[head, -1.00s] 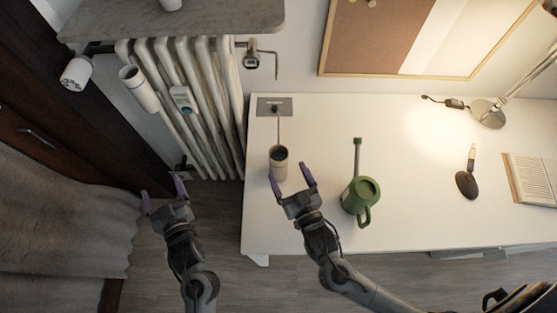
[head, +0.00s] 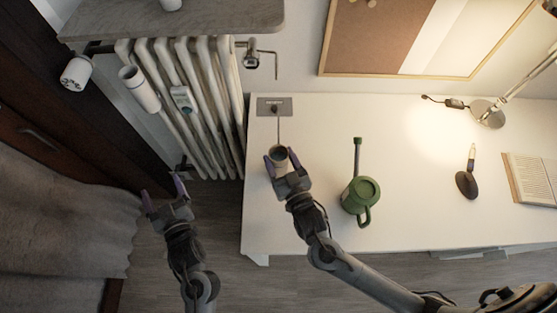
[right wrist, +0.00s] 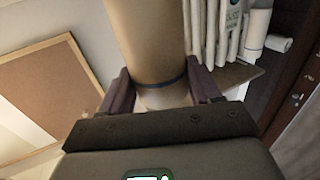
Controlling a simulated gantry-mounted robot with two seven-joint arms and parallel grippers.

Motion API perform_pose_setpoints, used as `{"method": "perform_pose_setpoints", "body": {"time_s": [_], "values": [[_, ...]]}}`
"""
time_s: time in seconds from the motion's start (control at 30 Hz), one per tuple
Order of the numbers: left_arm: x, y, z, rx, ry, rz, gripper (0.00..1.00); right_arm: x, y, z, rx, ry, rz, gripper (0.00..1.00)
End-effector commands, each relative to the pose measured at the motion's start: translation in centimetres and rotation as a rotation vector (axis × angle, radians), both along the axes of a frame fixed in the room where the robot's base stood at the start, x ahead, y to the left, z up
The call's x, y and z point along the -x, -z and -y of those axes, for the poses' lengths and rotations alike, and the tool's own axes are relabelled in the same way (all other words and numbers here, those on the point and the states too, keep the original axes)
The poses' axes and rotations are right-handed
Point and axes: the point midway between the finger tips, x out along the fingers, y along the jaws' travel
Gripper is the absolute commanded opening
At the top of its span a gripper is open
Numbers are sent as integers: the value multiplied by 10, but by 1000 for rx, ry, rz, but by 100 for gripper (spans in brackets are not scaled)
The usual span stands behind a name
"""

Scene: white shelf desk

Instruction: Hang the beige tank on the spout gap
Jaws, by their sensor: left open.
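The beige tank (head: 283,163) is a small open-topped cylinder on the white desk, near its left end. My right gripper (head: 280,156) has its fingers on either side of the tank. In the right wrist view the tank (right wrist: 148,40), with a dark band low down, stands between the two fingers (right wrist: 160,92); whether they press on it is not clear. A similar pale cylinder (head: 139,90) hangs at the left part of the ribbed radiator (head: 208,100). My left gripper (head: 165,195) is open and empty, below the radiator. I cannot pick out the spout gap.
A green watering can (head: 361,195) stands on the desk right of my right gripper. A grey plate with a rod (head: 275,106) is behind the tank. A dark stand (head: 467,184), book (head: 532,179) and lamp (head: 487,112) are further right. A shelf (head: 190,18) overhangs the radiator.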

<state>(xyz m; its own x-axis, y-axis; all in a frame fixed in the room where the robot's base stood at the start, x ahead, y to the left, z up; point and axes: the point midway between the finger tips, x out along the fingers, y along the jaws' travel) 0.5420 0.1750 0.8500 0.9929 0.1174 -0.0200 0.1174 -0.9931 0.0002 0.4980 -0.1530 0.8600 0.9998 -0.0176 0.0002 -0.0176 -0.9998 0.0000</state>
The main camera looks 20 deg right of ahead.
Motion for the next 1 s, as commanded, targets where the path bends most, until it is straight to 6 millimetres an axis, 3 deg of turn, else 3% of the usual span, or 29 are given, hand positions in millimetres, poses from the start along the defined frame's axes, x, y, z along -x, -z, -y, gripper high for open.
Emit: {"method": "perform_pose_setpoints", "body": {"time_s": [0.03, 0.4, 0.77, 1.0], "values": [[0, 0, 0, 0, 0, 0, 87, 0, 0, 0, 0, 0, 0, 55], [0, 0, 0, 0, 0, 0, 87, 0, 0, 0, 0, 0, 0, 0], [0, 0, 0, 0, 0, 0, 87, 0, -4, 0, -2, 0, 4, 0], [0, 0, 0, 0, 0, 0, 87, 0, -33, 0, -4, 1, 7, 0]]}}
